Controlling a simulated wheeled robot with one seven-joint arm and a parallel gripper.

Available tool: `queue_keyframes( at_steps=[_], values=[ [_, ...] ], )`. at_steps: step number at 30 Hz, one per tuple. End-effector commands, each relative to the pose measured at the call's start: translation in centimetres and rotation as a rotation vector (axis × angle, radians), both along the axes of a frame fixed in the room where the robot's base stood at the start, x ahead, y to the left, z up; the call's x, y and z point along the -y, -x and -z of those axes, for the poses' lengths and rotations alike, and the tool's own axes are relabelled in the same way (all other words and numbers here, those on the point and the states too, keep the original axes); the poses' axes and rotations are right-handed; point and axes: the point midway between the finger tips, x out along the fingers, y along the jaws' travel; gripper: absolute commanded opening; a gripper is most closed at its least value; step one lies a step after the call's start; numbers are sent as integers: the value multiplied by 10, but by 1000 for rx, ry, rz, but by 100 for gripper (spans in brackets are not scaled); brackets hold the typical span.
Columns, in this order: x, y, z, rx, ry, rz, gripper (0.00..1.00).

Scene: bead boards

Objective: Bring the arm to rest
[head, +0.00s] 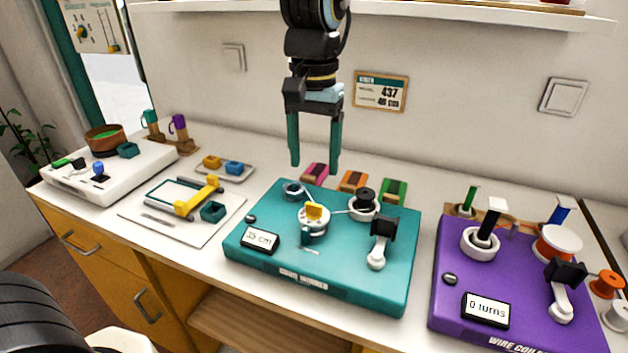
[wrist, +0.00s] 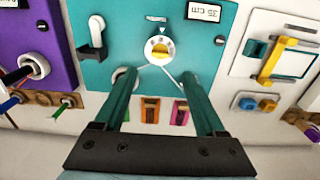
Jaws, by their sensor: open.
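My gripper (head: 314,164) hangs with its two teal fingers pointing down, above the back edge of the teal board (head: 340,272). Its jaws are apart with nothing between them. In the wrist view my gripper (wrist: 168,80) shows both fingers spread over the teal board (wrist: 120,62), and the white dial with a yellow knob (wrist: 159,49) lies beyond the gap. In the head view the fingertips appear above the pink block (head: 315,173) at the back of the table.
A purple board (head: 458,275) with a "0 turns" display stands at the right. A white tray (head: 207,222) with a yellow-handled tool and a white board (head: 68,181) with a brown bowl (head: 104,138) stand at the left. A shelf (head: 480,12) runs above, on the wall.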

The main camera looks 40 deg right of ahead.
Motion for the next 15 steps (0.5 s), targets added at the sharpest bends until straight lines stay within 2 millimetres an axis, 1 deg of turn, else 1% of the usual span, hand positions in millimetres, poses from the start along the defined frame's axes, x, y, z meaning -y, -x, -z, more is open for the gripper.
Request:
queue_keyframes(
  at_steps=[1,3,6,15],
  values=[
    [1,0,-6,1,4,0,72],
    [0,0,-12,2,3,0,72],
    [0,0,-16,0,0,0,72],
    [0,0,-17,0,0,0,72]
  ],
)
